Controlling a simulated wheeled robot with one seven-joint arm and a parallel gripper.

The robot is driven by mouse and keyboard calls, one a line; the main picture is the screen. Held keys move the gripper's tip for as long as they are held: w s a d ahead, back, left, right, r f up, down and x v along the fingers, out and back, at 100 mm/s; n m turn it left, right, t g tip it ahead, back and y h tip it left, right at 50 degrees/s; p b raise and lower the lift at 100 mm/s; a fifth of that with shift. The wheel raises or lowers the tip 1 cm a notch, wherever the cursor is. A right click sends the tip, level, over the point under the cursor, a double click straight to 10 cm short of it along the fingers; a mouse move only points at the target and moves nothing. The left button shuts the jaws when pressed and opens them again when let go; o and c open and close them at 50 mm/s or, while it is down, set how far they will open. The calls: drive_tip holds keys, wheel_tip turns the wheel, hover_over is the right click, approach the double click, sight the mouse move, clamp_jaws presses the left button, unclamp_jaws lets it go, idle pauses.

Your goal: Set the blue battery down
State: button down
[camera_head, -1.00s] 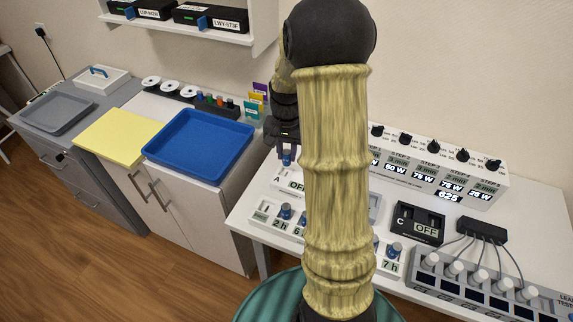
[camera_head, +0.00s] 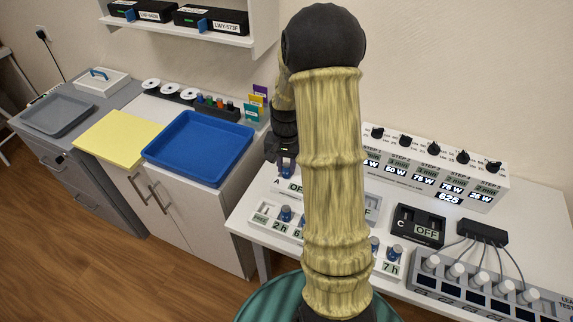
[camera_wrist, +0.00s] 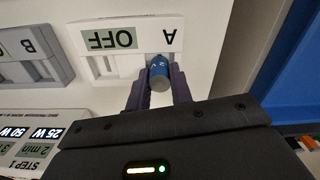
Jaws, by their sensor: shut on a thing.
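My gripper (camera_wrist: 160,92) is shut on the blue battery (camera_wrist: 159,72), which sits between its two dark fingers in the wrist view. The battery is at the slot end of the white unit marked A (camera_wrist: 127,45), whose display reads OFF. I cannot tell whether the battery touches the unit or is inside its slot. In the head view my gripper (camera_head: 286,170) is just above unit A (camera_head: 290,187), left of my arm, with the battery partly visible below it. My arm hides part of the bench.
A blue tray (camera_head: 200,148) and a yellow pad (camera_head: 122,136) lie on the cabinets to the left. Unit B (camera_wrist: 35,55) is beside unit A. A row of blue batteries stands in a timed holder (camera_head: 270,220). Unit C (camera_head: 418,226) and a cabled tester are on the right.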

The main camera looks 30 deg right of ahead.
sight(286, 164)
drive_tip(key=shift+f, duration=0.15)
drive_tip(key=c, duration=1.2)
unclamp_jaws()
drive_tip(key=shift+c, duration=0.2)
wheel_tip(286, 164, up, 12)
drive_tip(key=p, duration=0.1)
drive_tip(key=shift+r, duration=0.2)
drive_tip(key=s+a+f+n+t, duration=0.2)
drive_tip(key=s+a+n, duration=0.6)
drive_tip(key=s+a, duration=0.4)
drive_tip(key=shift+s+a+f+t, duration=0.3)
drive_tip(key=shift+a+f, duration=0.25)
drive_tip(key=shift+a, duration=0.3)
